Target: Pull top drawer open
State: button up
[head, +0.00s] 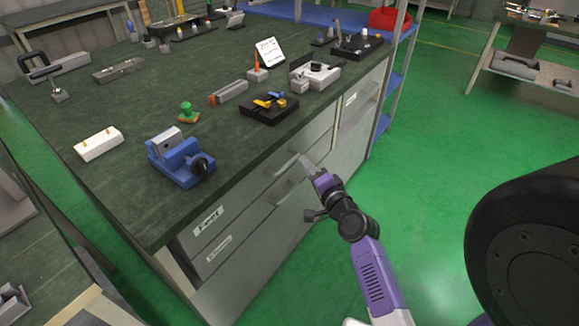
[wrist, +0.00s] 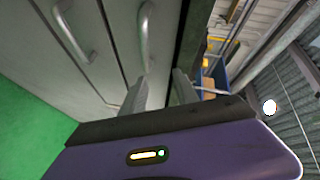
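The top drawer (head: 246,192) is a grey front just below the dark bench top, with a label at its left. It looks closed. Its bar handle (head: 281,167) also shows in the wrist view (wrist: 147,30). My gripper (head: 305,163) is at the right end of this handle. In the wrist view my gripper (wrist: 162,85) has its two fingers apart, with a gap between them. The left fingertip overlaps the near end of the handle; I cannot tell whether they touch. The handle does not appear gripped.
A second drawer (head: 255,217) with its own handle (head: 287,191) is directly below. The bench top (head: 130,185) overhangs the drawers and carries a blue vise (head: 180,158) and other tools. Green floor (head: 430,200) to the right is clear.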

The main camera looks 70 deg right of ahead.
aim_at(287, 163)
jog(key=shift+m+t+y, duration=0.3)
jog(key=shift+m+y, duration=0.6)
jog(key=w+d+f, duration=0.1)
jog(key=w, duration=0.1)
jog(key=w+d+f, duration=0.1)
jog(key=w, duration=0.2)
jog(key=w+d+f, duration=0.1)
jog(key=w+f, duration=0.1)
jog(key=shift+w, duration=0.35)
grip_shut()
jog(key=shift+f, duration=0.1)
dwell(0.4)
